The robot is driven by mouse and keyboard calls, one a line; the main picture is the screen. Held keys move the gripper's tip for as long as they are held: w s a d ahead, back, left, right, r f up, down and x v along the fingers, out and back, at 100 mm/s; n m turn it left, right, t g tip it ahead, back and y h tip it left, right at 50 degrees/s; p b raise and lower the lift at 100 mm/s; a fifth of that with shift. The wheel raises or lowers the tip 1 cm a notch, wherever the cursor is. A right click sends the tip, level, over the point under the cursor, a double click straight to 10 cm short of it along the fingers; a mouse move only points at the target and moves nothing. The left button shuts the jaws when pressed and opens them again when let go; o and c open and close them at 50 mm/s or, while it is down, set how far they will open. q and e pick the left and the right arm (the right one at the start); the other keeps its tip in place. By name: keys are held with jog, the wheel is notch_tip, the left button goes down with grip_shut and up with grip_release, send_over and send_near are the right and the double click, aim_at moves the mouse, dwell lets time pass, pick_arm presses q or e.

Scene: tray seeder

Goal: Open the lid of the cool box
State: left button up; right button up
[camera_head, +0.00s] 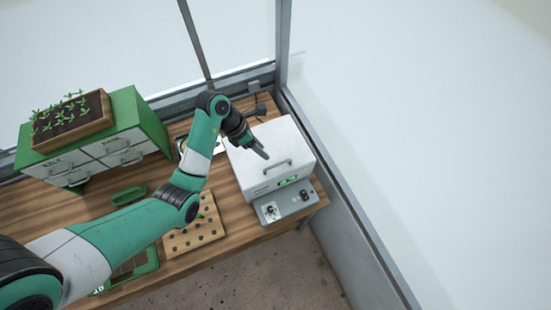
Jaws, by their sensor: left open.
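The cool box (290,139) is a white box at the right end of the wooden bench. Its lid is closed and has a grey bar handle (275,168) near the front. My left arm reaches in from the left, and my left gripper (263,153) is open over the lid, just behind and left of the handle. I cannot tell whether the fingers touch the lid. My right gripper is not in view.
A green drawer cabinet (145,118) with a seedling tray (73,145) on top stands at the left. A wooden board with holes (208,232) lies in front of the arm. A window frame borders the bench's right side.

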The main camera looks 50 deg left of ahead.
aim_at(277, 164)
pick_arm(q)
jog(key=b+x, duration=0.1)
jog(key=x, duration=0.8)
jog(key=shift+w+d+f, duration=0.15)
jog(key=shift+f, duration=0.1)
grip_shut()
dwell(0.9)
